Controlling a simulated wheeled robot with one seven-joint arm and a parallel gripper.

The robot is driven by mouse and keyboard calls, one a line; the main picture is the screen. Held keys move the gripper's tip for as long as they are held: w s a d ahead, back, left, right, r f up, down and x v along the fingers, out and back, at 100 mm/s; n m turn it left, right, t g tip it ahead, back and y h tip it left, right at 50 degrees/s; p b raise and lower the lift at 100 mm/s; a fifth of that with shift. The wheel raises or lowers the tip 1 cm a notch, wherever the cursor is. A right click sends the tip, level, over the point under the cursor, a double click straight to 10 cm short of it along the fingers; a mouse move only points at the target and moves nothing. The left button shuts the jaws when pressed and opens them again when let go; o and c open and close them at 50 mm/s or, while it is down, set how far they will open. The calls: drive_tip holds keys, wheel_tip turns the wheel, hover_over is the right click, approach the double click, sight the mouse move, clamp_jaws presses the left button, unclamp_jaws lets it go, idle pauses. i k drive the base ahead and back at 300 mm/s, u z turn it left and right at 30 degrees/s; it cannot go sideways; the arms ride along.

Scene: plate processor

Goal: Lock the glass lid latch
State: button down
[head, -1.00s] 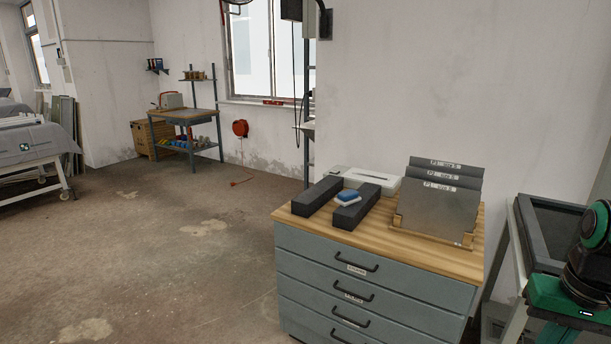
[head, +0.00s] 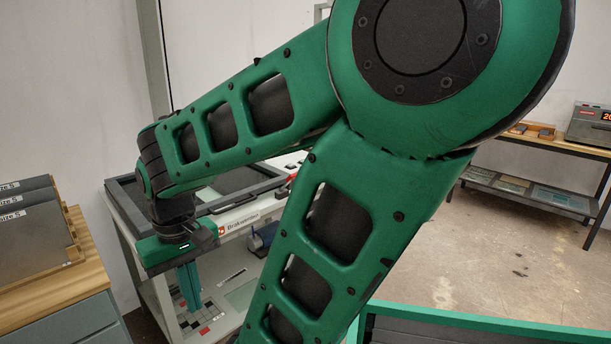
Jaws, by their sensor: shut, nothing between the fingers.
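The processing machine (head: 238,216) stands left of centre, with a label on its pale front edge. A dark-framed panel (head: 127,205), seemingly the glass lid, lies over its top, with a dark bar along its front.
Dark plates (head: 35,232) stand in a rack on a wooden-topped cabinet (head: 80,270) at left. A wall bench (head: 545,143) with a red-display device (head: 592,125) stands at right. The floor (head: 510,235) before that bench is clear.

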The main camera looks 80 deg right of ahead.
sight(291, 177)
drive_tip(key=z, duration=2.2)
drive_tip(key=k, duration=0.65)
drive_tip(key=u, duration=0.4)
drive_tip(key=i, duration=1.15)
drive_tip(key=z, duration=0.4)
